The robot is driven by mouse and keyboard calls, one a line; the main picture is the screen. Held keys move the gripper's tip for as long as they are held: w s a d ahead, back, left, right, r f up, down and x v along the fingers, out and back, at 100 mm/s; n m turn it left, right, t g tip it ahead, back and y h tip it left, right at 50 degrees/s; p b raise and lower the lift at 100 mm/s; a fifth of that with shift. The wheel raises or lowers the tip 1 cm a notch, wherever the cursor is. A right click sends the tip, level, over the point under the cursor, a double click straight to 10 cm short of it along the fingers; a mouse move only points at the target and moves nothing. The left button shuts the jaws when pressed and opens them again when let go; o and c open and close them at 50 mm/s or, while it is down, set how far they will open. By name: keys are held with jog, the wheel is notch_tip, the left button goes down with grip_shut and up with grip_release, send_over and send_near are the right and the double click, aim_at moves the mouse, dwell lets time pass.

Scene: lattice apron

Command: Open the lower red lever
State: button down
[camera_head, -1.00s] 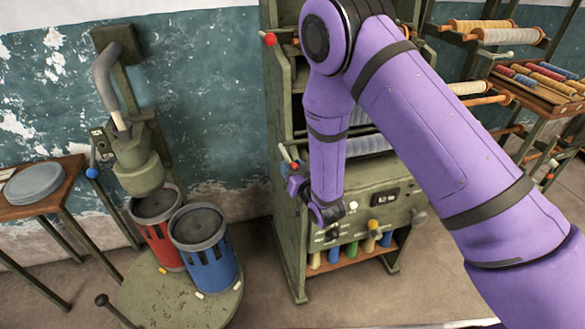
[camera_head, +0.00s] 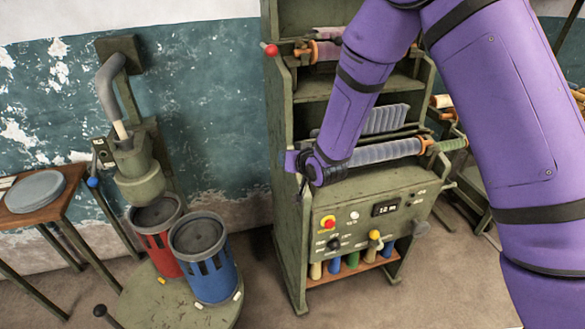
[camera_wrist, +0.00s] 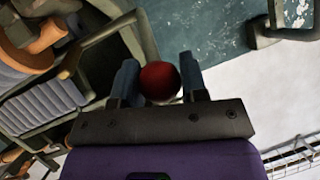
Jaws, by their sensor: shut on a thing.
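The lower red lever's round red knob (camera_wrist: 160,82) sits between the two blue-grey fingers of my gripper (camera_wrist: 157,84) in the wrist view. A dark green bar (camera_wrist: 148,38) runs up from behind the knob. In the head view my gripper (camera_head: 293,160) is at the left front edge of the green cabinet (camera_head: 284,215), at the middle shelf, and hides the lower lever. The gripper is shut on the knob. The upper red lever's knob (camera_head: 270,49) shows higher on the same edge, free of the gripper.
A ribbed roller (camera_head: 385,152) lies across the cabinet shelf beside my gripper. Below it is a panel with a red button (camera_head: 328,222) and a yellow knob (camera_head: 375,235). At left stand a red can (camera_head: 150,240) and a blue can (camera_head: 212,275). Floor is clear between cans and cabinet.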

jog(key=w+r+g, duration=0.1)
jog(key=w+r+g+h, duration=0.1)
jog(key=shift+a+r, duration=0.3)
jog(key=shift+r, duration=0.1)
jog(key=shift+w+a+r, duration=0.15)
jog(key=shift+w+r, duration=0.35)
jog(key=shift+w, duration=0.1)
jog(key=shift+w+a+r, duration=0.15)
jog(key=shift+w+r, duration=0.3)
jog(key=shift+w, duration=0.1)
jog(key=shift+w+a+r, duration=0.15)
jog(key=shift+w+r, duration=0.1)
jog(key=shift+w, duration=0.25)
jog(key=shift+w+a+r, duration=0.15)
jog(key=shift+w+r, duration=0.1)
jog(key=shift+w, duration=0.2)
jog(key=c, duration=0.7)
grip_release()
jog(key=v, duration=1)
jog(key=shift+s+d+r, duration=0.15)
jog(key=shift+s+r, duration=0.05)
jog(key=shift+r, duration=0.1)
